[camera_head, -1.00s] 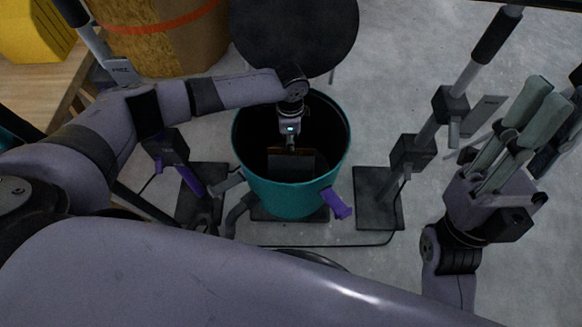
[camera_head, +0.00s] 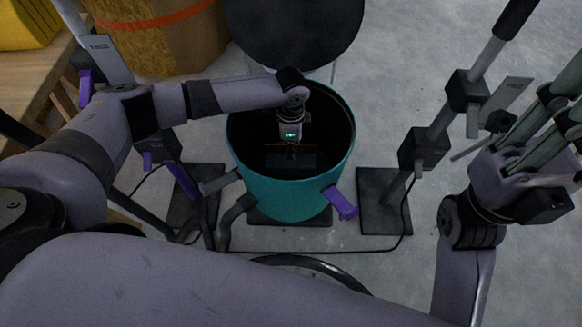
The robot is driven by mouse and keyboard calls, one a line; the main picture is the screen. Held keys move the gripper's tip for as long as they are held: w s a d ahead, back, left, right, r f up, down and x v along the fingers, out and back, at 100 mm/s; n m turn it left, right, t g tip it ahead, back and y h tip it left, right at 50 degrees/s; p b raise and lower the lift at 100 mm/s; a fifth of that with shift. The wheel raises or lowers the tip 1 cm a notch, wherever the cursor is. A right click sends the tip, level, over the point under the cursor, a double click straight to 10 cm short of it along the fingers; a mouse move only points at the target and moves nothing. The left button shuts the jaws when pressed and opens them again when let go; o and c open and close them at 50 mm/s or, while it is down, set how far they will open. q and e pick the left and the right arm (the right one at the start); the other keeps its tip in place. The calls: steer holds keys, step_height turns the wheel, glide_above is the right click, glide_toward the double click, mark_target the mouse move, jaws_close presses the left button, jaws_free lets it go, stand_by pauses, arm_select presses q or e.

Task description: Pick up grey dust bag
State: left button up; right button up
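A teal round bin (camera_head: 290,197) stands open on the floor in the middle of the head view. My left arm comes in from the left and reaches down into it. My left gripper (camera_head: 290,152) is inside, small and dark, so its fingers cannot be told apart. A dark grey shape (camera_head: 290,163) with a thin brownish strip along its top lies just below it in the bin. I cannot tell whether this is the grey dust bag or whether the gripper touches it. My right gripper (camera_head: 552,122) is off to the right, away from the bin; its finger opening is unclear.
A round black lid or disc (camera_head: 293,30) is behind the bin. Grey stands on dark base plates (camera_head: 384,202) flank the bin. A purple lever (camera_head: 341,203) sticks out at its front right. A cardboard drum (camera_head: 160,40) and wooden bench (camera_head: 35,72) are at the back left.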

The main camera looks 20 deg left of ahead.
arm_select(q)
steer(key=shift+c, duration=0.5)
jaws_close()
stand_by(0.4)
steer(key=shift+r, duration=0.1)
